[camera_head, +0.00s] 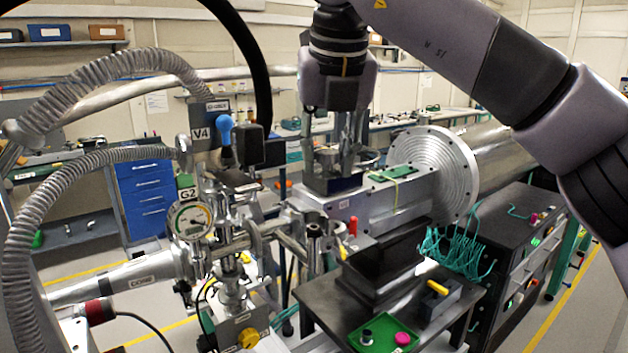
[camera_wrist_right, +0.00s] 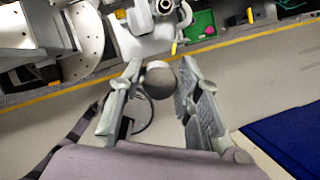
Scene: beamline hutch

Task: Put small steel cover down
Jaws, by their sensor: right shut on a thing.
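My right gripper (camera_head: 343,150) hangs from the arm at the upper right and points down over the grey metal chamber block in the middle. It also shows in the right wrist view (camera_wrist_right: 161,68), where its two fingers stand on either side of a round grey piece, which looks like the small steel cover (camera_wrist_right: 159,82). The gripper is shut on it. In the head view the cover is hard to separate from the metal parts behind the fingers. Whether it touches anything below cannot be told. My left gripper is not in view.
A green tray (camera_head: 366,347) with a pink puck (camera_head: 402,338) and a small dark piece sits on the dark bench at the front. A black open box (camera_head: 385,262) stands behind it. A gauge (camera_head: 190,220), valves and hoses crowd the left; a round flange (camera_head: 436,165) stands right.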

